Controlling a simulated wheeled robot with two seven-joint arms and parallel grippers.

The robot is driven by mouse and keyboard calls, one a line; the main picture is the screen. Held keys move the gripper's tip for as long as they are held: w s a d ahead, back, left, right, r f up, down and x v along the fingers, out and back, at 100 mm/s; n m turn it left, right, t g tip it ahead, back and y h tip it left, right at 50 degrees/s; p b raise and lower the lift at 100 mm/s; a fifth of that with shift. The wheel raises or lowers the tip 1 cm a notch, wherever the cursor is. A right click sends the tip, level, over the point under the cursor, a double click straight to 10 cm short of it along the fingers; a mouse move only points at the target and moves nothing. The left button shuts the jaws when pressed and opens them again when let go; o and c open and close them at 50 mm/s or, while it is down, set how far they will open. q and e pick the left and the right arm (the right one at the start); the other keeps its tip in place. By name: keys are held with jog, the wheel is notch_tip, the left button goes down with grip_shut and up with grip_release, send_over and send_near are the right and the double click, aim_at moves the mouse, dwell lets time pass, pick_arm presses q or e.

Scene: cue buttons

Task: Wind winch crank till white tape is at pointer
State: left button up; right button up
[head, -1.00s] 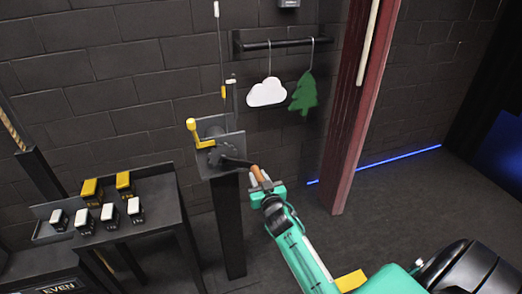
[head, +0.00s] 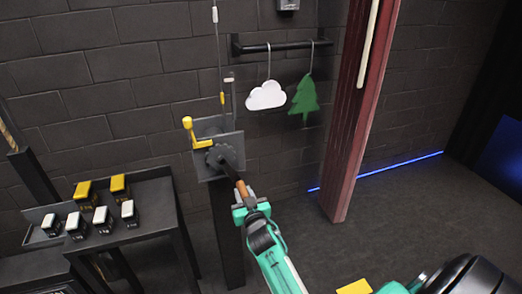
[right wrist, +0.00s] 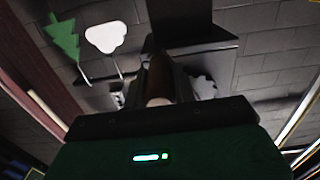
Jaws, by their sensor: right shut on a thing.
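The winch (head: 213,160) is a dark plate and drum on top of a black post. Its black crank arm (head: 230,168) points down and right to a brown wooden grip (head: 242,188). My right gripper (head: 243,198) is shut on that grip, which also shows between the fingers in the right wrist view (right wrist: 159,82). A thin line rises above the winch, with white tape (head: 214,14) high up and yellow tape (head: 222,98) lower down. A pale-tipped upright (head: 230,80), seemingly the pointer, stands beside the line, well below the white tape. My left gripper is out of view.
A yellow lever (head: 188,125) sticks out at the winch's left. A dark table (head: 150,220) with several white and yellow-topped blocks stands left. A cloud (head: 266,95) and a green tree (head: 304,98) hang from a rail. A red column (head: 352,120) stands right.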

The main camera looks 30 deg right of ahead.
jog(key=a, duration=0.2)
jog(key=w+a+b, duration=0.1)
jog(key=a, duration=0.1)
jog(key=shift+w+f, duration=0.1)
